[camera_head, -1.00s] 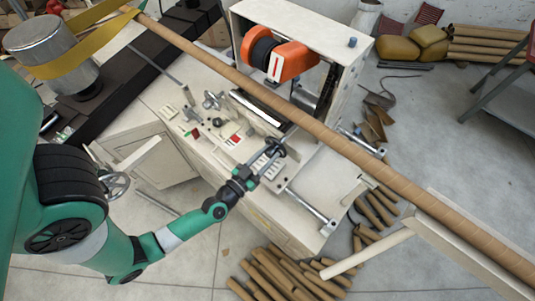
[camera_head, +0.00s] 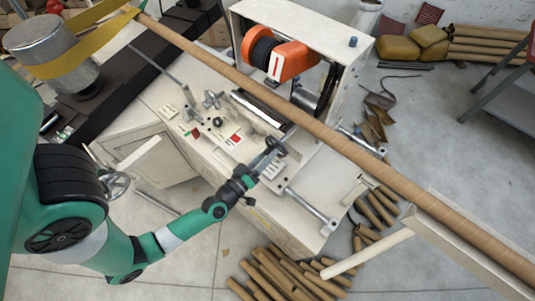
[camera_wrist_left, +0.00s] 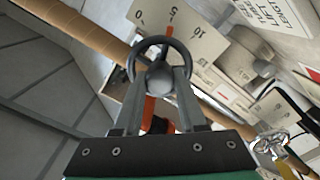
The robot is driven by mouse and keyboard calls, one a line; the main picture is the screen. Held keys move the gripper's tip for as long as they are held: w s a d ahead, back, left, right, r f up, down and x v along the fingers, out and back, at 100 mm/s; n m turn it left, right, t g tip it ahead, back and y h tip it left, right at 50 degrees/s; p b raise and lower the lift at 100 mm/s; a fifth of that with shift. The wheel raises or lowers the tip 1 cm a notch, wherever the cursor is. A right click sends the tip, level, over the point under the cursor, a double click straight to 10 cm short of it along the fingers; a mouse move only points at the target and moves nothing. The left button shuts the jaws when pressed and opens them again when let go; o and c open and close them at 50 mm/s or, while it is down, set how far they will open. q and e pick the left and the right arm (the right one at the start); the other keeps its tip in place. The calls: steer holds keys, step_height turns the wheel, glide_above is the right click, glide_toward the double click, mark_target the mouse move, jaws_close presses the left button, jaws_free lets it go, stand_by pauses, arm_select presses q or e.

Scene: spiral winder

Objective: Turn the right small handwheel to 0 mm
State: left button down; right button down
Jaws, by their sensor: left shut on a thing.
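The right small handwheel (camera_wrist_left: 161,40) is a dark ring with a round grey hub, large in the left wrist view. In the head view the handwheel (camera_head: 276,145) is small, at the front right of the machine's panel. My left gripper (camera_wrist_left: 160,80) is shut on the handwheel, its two fingers on either side of the hub. Behind the wheel is a pale scale plate (camera_wrist_left: 195,38) marked 0, 5 and 10. An orange-red strip shows behind the hub, partly hidden by the wheel and fingers. My right gripper is in neither view.
A long brown cardboard tube (camera_head: 330,137) runs diagonally over the machine. Another small handwheel (camera_head: 211,99) stands farther left on the panel, near red and green buttons. Loose tubes (camera_head: 275,275) lie on the floor in front. Bare floor (camera_head: 440,120) shows at right.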

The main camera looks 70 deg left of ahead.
arm_select(q)
steer(key=shift+n+b, duration=0.5)
steer(key=shift+n, duration=3.2)
steer(key=shift+c, duration=2.3)
jaws_free()
